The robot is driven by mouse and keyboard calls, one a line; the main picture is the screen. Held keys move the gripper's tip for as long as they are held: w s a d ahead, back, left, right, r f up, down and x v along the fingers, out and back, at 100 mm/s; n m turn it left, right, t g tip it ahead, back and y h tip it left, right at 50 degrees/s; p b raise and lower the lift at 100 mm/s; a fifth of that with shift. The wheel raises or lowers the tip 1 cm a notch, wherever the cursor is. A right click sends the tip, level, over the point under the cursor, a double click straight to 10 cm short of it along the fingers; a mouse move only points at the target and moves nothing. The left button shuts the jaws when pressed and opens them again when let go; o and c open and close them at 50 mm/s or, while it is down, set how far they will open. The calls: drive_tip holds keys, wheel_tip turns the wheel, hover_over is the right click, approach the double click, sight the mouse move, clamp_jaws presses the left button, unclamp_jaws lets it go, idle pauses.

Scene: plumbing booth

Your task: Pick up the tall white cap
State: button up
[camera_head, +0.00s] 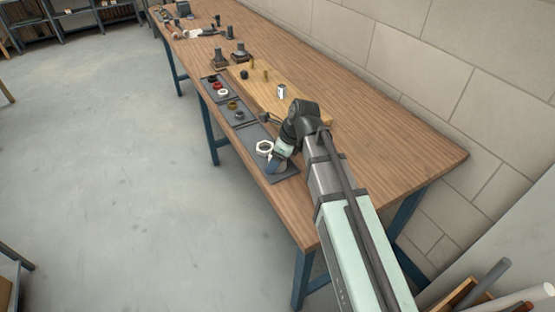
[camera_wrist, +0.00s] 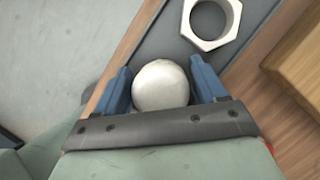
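A rounded white cap (camera_wrist: 160,86) sits on the dark tray in the wrist view, seen from above, so its height cannot be judged. My gripper (camera_wrist: 161,66) is over it with one blue finger on each side. The fingers look open around the cap, very close to its left side and with a thin gap on its right. In the camera_head view my gripper (camera_head: 274,166) is low over the near tray, and the cap is hidden there. A light hexagonal nut (camera_wrist: 211,22) lies just beyond the cap; it also shows in the camera_head view (camera_head: 264,147).
The near tray (camera_head: 289,173) lies by the workbench's front edge. Other trays with small rings (camera_head: 232,105) are farther along. The bench's right side (camera_head: 400,150) is clear.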

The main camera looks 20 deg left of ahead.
drive_tip(key=c, duration=0.6)
drive_tip(key=shift+r, duration=0.15)
drive_tip(key=shift+c, duration=0.2)
